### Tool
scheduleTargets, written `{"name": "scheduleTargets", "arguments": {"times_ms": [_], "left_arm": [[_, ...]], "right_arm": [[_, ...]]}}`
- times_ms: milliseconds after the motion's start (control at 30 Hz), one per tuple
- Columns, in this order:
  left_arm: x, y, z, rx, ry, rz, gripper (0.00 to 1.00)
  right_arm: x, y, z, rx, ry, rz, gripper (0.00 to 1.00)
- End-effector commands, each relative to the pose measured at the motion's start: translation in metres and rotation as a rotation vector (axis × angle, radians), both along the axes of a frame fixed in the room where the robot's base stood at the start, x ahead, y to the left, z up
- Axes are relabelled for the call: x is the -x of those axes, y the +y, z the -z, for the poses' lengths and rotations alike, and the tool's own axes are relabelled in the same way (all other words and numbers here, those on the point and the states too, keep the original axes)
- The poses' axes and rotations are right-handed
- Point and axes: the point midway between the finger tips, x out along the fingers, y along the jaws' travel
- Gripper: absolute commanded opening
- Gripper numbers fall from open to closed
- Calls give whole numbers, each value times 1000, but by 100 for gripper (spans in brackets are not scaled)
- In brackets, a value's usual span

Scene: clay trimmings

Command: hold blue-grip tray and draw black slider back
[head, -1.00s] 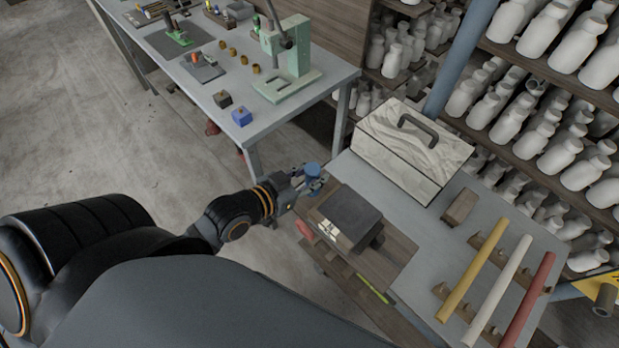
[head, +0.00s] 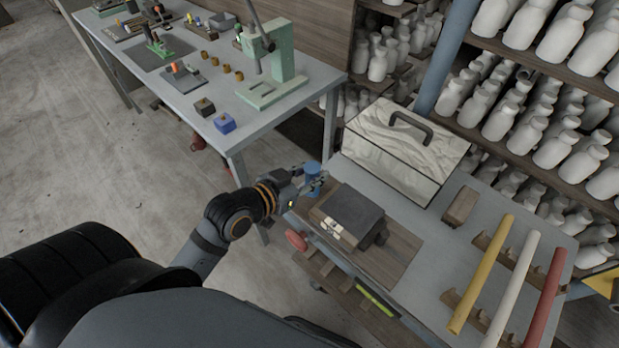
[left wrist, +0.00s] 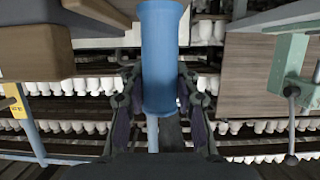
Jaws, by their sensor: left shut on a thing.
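The tray is a brown wooden box (head: 324,218) on a wooden board at the near left of the right-hand table. A dark slab (head: 355,212), seemingly the black slider, covers its top. The blue grip (head: 313,178) stands at the tray's left side. My left gripper (head: 312,186) reaches it from the left. In the left wrist view the blue grip (left wrist: 162,60) is a cylinder between the two fingers of my left gripper (left wrist: 160,100), which is shut on it. My right gripper is in neither view.
A white marbled box (head: 400,150) with a black handle stands behind the tray. A brown block (head: 461,206) and yellow (head: 482,270), white and red rods lie to the right. Another table (head: 190,90) with tools stands at the left. Shelves of white bottles (head: 560,140) rise behind.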

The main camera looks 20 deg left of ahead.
Motion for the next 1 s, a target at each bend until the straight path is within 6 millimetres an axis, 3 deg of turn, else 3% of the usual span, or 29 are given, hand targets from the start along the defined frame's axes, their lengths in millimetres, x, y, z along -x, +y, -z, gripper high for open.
{"name": "scheduleTargets", "arguments": {"times_ms": [600, 1000], "left_arm": [[-28, -5, 25, 9, -3, 5, 0], [-47, -9, 40, 10, -3, 9, 0]], "right_arm": [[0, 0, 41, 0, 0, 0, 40], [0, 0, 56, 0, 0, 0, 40]]}}
